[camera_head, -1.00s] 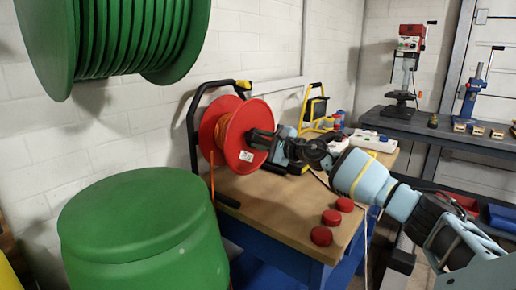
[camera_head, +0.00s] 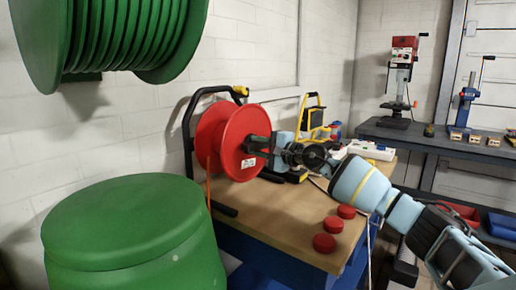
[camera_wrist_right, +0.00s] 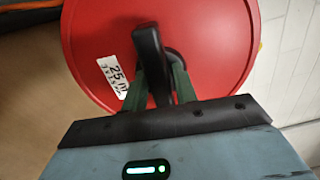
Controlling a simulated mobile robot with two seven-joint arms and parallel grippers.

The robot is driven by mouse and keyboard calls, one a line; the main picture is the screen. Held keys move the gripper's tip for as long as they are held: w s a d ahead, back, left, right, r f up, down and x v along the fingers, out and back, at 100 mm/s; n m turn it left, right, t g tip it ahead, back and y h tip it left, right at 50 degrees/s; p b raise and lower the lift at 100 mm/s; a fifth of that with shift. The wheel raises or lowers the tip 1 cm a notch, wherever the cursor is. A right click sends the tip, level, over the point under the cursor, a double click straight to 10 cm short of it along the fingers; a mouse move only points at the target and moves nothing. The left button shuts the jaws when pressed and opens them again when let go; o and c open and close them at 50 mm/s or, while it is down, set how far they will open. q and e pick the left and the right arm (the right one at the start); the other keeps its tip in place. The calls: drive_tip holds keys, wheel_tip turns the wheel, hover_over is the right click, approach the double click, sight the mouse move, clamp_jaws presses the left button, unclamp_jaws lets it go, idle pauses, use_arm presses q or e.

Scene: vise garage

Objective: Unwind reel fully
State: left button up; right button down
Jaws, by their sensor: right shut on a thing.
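A red cable reel (camera_head: 236,128) stands upright on a black frame with a yellow-tipped handle, on the wooden workbench (camera_head: 285,222). An orange cable (camera_head: 208,182) hangs down from its left side. In the right wrist view the red disc (camera_wrist_right: 205,35) bears a white "25 m" label. My right gripper (camera_head: 262,146) reaches in from the right to the reel's face. In the wrist view my right gripper (camera_wrist_right: 160,75) is shut on a dark handle (camera_wrist_right: 150,60) near the disc's middle. How much cable is left on the reel is hidden. My left gripper is not in view.
Several red round caps (camera_head: 325,243) lie at the bench's front right. A yellow work light (camera_head: 313,115) and a white power strip (camera_head: 370,152) stand behind my arm. A green barrel (camera_head: 130,230) and a large green reel (camera_head: 110,35) are at left.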

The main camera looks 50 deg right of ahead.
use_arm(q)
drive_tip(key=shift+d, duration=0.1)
use_arm(e)
drive_tip(key=c, duration=1.3)
unclamp_jaws()
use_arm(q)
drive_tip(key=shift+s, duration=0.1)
